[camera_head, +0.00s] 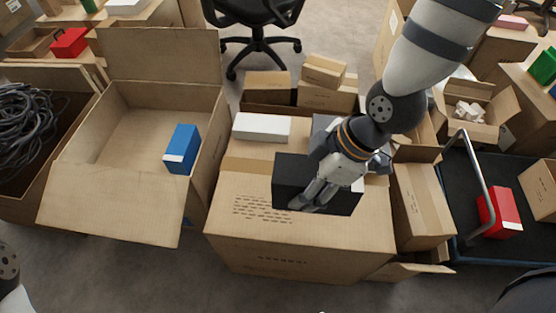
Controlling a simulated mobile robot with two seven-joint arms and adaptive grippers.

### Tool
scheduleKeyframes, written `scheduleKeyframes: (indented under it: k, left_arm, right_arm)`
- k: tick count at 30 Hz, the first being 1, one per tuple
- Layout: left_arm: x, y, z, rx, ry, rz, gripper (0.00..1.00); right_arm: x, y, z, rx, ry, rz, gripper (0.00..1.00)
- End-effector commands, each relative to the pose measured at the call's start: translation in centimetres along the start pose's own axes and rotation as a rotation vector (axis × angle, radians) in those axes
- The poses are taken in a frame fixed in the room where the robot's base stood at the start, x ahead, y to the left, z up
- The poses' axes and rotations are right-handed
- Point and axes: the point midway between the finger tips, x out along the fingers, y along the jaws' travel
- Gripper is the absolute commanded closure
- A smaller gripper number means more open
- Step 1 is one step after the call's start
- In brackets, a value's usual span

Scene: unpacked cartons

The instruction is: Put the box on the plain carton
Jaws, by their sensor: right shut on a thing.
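A black box (287,182) is at the closed carton (300,245) in the middle, which has a tape strip and printed marks on its top. My right gripper (305,199) reaches down from the upper right and is shut on the black box, covering part of it. I cannot tell whether the box touches the carton top or hangs just above it. A white box (262,127) lies at the back of the same carton. A dark grey box shows partly behind my wrist. My left gripper is out of view.
An open carton (110,195) on the left holds a blue box (182,149). Another carton (418,205) stands close on the right. A cart (485,235) carries a red box (499,212). Small cartons (323,71) and an office chair (257,30) are behind.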

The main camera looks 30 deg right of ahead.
Motion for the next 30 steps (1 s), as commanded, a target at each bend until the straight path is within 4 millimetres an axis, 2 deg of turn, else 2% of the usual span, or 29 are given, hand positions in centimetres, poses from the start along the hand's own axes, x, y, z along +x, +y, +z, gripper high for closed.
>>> scheduleKeyframes:
  k: [1, 7, 9, 12, 19, 24, 30]
  left_arm:
    - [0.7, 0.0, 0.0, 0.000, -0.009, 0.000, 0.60]
    - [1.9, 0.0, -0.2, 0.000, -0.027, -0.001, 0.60]
    - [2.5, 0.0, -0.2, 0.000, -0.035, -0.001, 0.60]
    - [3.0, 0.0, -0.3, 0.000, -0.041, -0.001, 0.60]
    - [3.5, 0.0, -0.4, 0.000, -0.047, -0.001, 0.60]
    - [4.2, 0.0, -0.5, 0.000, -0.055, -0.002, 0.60]
    - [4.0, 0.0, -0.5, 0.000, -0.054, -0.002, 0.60]
  right_arm:
    - [1.6, 0.5, -0.8, -0.003, -0.002, -0.001, 0.92]
    - [6.5, 2.4, -5.2, -0.001, 0.000, -0.003, 0.92]
    - [8.8, 2.7, -5.5, 0.002, -0.002, -0.005, 0.92]
    - [11.0, 3.3, -6.2, 0.002, -0.002, -0.004, 0.92]
    - [13.4, 3.9, -7.1, 0.002, 0.000, -0.001, 0.92]
    - [16.0, 3.8, -5.8, 0.003, 0.000, -0.002, 0.92]
    - [15.8, 3.9, -6.0, 0.001, 0.002, 0.001, 0.92]
